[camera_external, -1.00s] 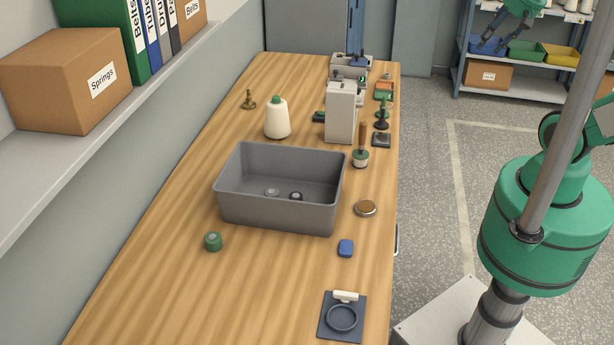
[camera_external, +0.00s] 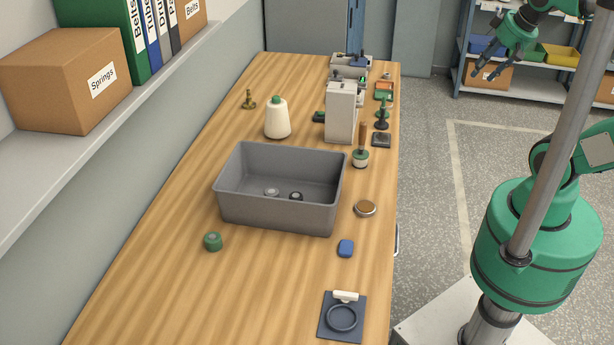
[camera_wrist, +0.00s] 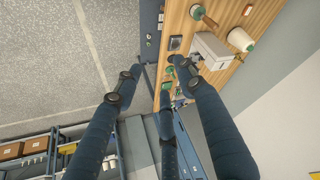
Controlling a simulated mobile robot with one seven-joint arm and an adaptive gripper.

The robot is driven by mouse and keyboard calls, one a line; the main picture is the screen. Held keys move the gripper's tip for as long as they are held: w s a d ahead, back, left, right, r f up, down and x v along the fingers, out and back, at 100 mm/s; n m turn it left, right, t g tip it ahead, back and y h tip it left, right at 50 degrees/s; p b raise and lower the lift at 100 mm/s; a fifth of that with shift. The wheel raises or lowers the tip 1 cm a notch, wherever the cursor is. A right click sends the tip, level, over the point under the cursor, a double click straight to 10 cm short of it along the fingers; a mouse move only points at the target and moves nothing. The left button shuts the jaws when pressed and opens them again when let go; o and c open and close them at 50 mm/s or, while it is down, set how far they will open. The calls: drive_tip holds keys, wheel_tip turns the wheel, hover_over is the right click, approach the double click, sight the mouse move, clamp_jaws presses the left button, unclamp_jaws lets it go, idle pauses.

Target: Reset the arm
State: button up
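My gripper (camera_external: 487,72) hangs in the air at the upper right of the external view, beyond the workbench's right edge and in front of the shelving. Its dark fingers point down and left. In the wrist view the fingers of my gripper (camera_wrist: 153,80) are spread apart with nothing between them. The grey tray (camera_external: 281,218) stands on the wooden bench (camera_external: 150,290) with two small bobbins, one grey (camera_external: 271,191) and one dark (camera_external: 296,196), on its floor.
On the bench stand a white thread cone (camera_external: 277,119), a grey machine (camera_external: 340,112), a green bobbin (camera_external: 213,242), a blue piece (camera_external: 346,248) and a dark square holder (camera_external: 329,327). Shelving (camera_external: 530,90) with bins stands behind my gripper. The floor between is clear.

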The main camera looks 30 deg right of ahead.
drive_tip(key=shift+f+b, duration=1.2)
drive_tip(key=shift+f, duration=0.5)
